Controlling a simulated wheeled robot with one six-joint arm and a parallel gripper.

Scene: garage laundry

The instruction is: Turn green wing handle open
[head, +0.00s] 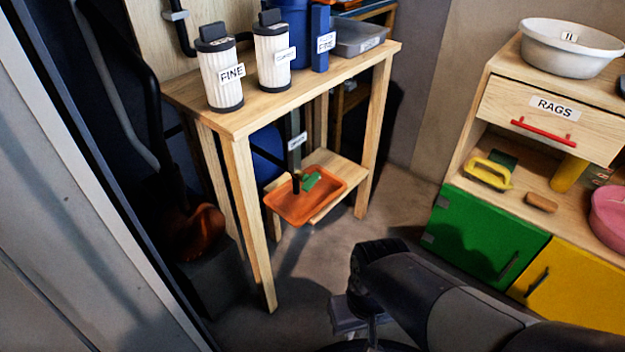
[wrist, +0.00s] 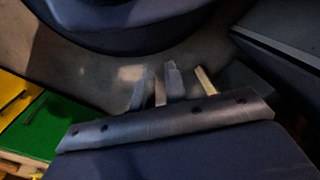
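The green wing handle (head: 311,181) shows in the head view, small, above the orange tray (head: 330,203) on the low shelf of the wooden bench. It is next to a dark spout at the foot of a labelled vertical pipe (head: 295,128). The angle of its wings is too small to read. My gripper (head: 352,322) is low over the floor, in front of and below the tray, well apart from the handle. In the wrist view the fingers (wrist: 158,88) point at the floor and touch nothing I can make out. The handle is not in the wrist view.
The wooden bench (head: 255,118) carries two white filter canisters (head: 226,82) (head: 272,58) and a grey bin (head: 360,40). Its front leg (head: 254,225) stands left of the tray. A cabinet with green (head: 480,238) and yellow (head: 575,295) doors is at right. Floor between is clear.

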